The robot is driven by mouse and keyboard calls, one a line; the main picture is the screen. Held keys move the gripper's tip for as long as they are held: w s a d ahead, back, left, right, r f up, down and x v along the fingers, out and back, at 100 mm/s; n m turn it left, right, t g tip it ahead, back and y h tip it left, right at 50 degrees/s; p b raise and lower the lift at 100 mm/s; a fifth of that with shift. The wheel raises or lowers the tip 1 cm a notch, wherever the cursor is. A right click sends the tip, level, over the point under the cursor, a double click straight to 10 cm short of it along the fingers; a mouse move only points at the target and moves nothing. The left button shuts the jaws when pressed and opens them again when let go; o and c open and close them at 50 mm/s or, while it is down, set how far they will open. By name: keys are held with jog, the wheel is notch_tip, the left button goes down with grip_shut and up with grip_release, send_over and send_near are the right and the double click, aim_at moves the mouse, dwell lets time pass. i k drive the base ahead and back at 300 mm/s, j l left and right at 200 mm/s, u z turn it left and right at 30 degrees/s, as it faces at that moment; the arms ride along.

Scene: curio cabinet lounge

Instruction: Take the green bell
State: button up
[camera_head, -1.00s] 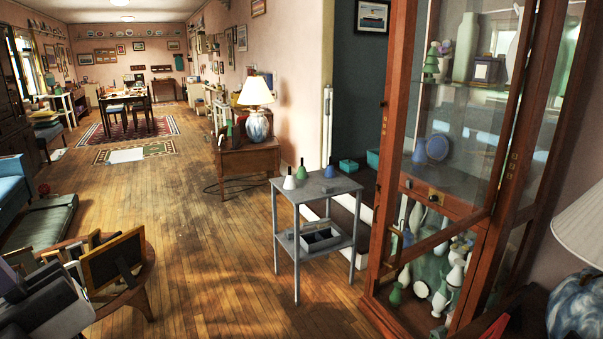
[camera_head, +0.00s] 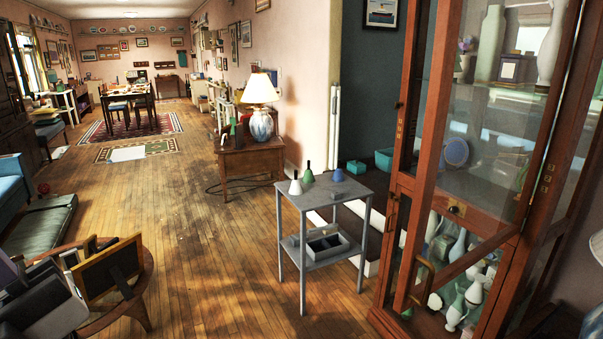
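A green bell (camera_head: 308,176) with a dark handle stands upright on the top of a small grey two-tier table (camera_head: 325,196). A white bell (camera_head: 296,187) with a dark handle stands just in front of it to the left. A blue bell (camera_head: 338,175) stands to its right. The three bells are close together but look apart. A green object (camera_head: 233,128) of similar shape also stands on the wooden side table farther back; it is too small to make out well.
A tall glass-fronted wooden cabinet (camera_head: 411,165) full of vases stands close on the right. A round wooden table (camera_head: 135,291) with picture frames (camera_head: 110,268) is at front left. The wooden side table (camera_head: 250,160) bears a lamp (camera_head: 261,91). The floor (camera_head: 190,230) between is clear.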

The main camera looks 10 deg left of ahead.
aim_at(308, 178)
jog(key=i+j+u, duration=0.25)
jog(key=i, duration=1.45)
jog(key=i+u, duration=0.3)
jog(key=i, duration=1.4)
